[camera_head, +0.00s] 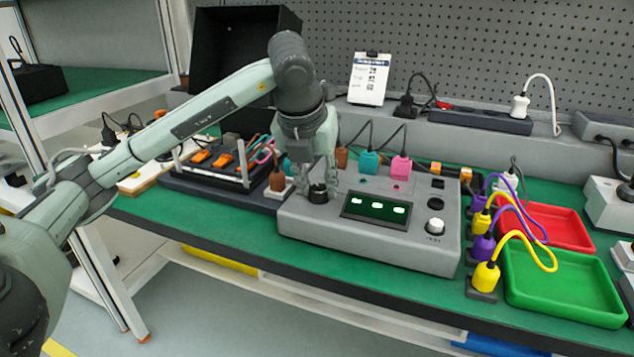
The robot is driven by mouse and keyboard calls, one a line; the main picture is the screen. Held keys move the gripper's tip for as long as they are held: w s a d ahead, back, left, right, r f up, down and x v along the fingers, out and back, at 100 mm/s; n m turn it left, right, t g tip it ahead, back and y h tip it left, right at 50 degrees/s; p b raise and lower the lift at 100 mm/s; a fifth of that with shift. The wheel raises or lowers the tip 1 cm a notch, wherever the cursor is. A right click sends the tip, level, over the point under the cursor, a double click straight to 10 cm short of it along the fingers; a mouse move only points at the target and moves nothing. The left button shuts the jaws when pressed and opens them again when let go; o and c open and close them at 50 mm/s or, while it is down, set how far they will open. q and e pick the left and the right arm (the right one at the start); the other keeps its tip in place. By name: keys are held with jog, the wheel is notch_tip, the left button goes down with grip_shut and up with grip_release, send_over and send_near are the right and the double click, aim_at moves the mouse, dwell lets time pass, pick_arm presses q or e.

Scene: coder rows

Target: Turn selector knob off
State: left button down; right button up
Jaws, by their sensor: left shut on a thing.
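A grey control box (375,244) stands on the green bench top. A black knob (318,194) sits on the box's left part, beside the display. My left gripper (318,184) points down over this knob, its fingers shut on it. The fingers hide part of the knob, so its pointer and setting cannot be read. A second knob, white and dark (435,228), is on the box's right side. My right gripper is not in view.
Coloured plugs, such as a teal one (369,162) and a pink one (401,167), stand behind the box. A green tray (562,285), a red tray (560,228) and purple and yellow cables lie right. A dark tool tray (205,188) is left.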

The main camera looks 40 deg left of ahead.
pick_arm(q)
jog(key=shift+d+n+y, duration=0.1)
jog(key=shift+n+y, duration=0.2)
jog(key=shift+n, duration=0.6)
jog(key=shift+r+n+p, duration=0.1)
jog(key=shift+n+p, duration=0.25)
jog(key=shift+n, duration=0.15)
jog(key=n+g+y+p, duration=0.1)
jog(key=n, duration=0.2)
jog(key=shift+n+g+y, duration=0.4)
jog(key=shift+n+y, duration=0.1)
jog(key=shift+n, duration=0.6)
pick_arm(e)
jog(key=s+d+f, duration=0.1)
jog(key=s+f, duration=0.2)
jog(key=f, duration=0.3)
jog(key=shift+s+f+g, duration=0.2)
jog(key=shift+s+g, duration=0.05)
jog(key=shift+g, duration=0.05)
pick_arm(q)
jog(key=shift+d, duration=0.1)
jog(key=c, duration=1.2)
grip_release()
jog(key=shift+w, duration=0.1)
